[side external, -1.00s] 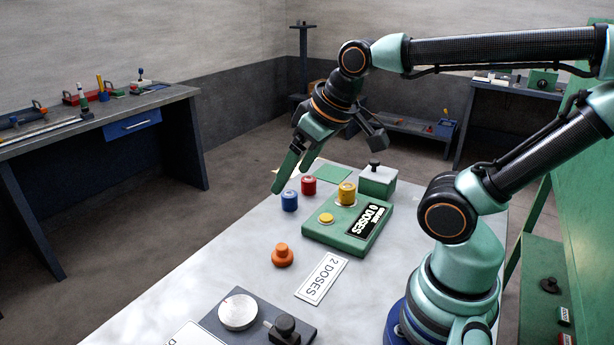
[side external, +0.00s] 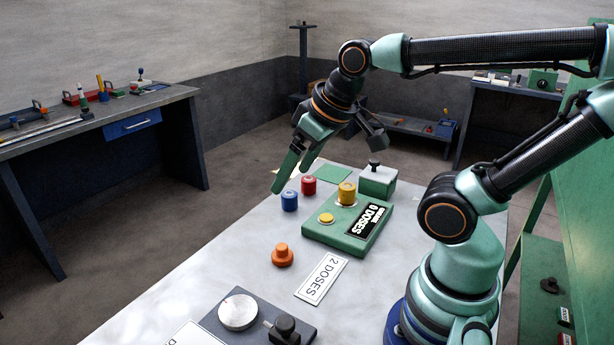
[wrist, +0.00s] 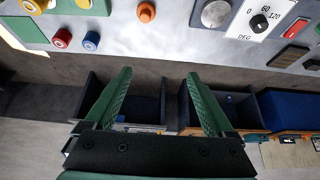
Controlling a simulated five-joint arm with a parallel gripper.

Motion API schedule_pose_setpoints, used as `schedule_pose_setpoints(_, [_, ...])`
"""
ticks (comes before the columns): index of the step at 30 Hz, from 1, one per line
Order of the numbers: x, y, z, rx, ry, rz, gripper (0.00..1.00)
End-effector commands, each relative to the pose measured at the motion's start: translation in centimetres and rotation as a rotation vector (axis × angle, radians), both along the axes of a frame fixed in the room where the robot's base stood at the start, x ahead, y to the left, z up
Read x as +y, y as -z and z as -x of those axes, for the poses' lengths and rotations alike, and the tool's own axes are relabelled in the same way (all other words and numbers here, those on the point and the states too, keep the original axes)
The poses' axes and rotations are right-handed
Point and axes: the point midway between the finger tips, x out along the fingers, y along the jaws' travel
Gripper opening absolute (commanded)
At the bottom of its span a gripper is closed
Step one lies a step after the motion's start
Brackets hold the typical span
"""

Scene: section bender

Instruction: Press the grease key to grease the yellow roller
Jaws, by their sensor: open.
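The green grease unit (side external: 312,235) sits on the pale table, with a round yellow key (side external: 326,218) on its top and a display reading "GREASE 0 DOSES" (side external: 371,220). The yellow roller (side external: 346,193) stands on the unit behind the key. In the wrist view the yellow roller or key shows at the top left (wrist: 33,5), partly cut off. My gripper (side external: 291,180) is open and empty, above the far left edge of the table near the blue roller (side external: 289,201). In the wrist view its two fingers (wrist: 157,98) are spread with nothing between them.
A red roller (side external: 309,186) stands beside the blue one. An orange knob-shaped piece (side external: 282,256) and a "2 DOSES" card (side external: 322,279) lie in front of the unit. A green box with a black knob (side external: 377,181) stands behind. A dark plate with a silver disc (side external: 238,312) is nearest.

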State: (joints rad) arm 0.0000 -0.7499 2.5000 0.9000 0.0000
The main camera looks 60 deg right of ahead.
Motion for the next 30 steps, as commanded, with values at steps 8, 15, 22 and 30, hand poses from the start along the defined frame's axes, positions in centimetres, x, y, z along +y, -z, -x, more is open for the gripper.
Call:
schedule_pose_setpoints(8, [0.00, 0.00, 0.00, 0.000, 0.000, 0.000, 0.89])
schedule_pose_setpoints(15, [0.00, 0.00, 0.00, 0.000, 0.000, 0.000, 0.23])
schedule_pose_setpoints(22, [0.00, 0.00, 0.00, 0.000, 0.000, 0.000, 0.00])
schedule_pose_setpoints(30, [0.00, 0.00, 0.00, 0.000, 0.000, 0.000, 0.00])
